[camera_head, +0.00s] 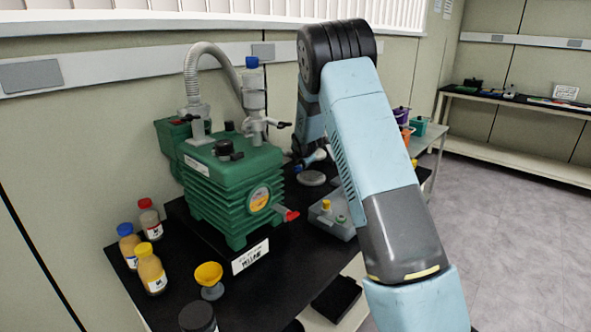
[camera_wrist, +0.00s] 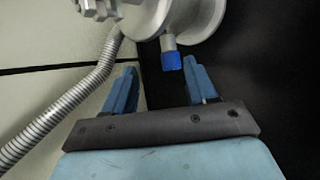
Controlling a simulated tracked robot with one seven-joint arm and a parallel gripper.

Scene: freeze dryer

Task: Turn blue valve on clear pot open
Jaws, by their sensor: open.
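In the wrist view, a small blue piece (camera_wrist: 171,60), which looks like the blue valve, sits on the end of a short grey stub below a round grey fitting. My gripper (camera_wrist: 160,70) is open, its two blue fingers apart. The blue piece appears between and slightly beyond the fingertips, nearer the right one; I see no contact. In the head view, my gripper (camera_head: 316,158) is partly hidden by my arm, low behind the green pump's right side. I cannot tell whether both views show the same blue part.
A green pump (camera_head: 232,180) stands on the black table (camera_head: 250,290). A ribbed hose (camera_head: 191,72) rises from it; a ribbed hose (camera_wrist: 62,105) also shows at left in the wrist view. A grey disc (camera_head: 312,178) lies near my gripper. Several bottles stand left.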

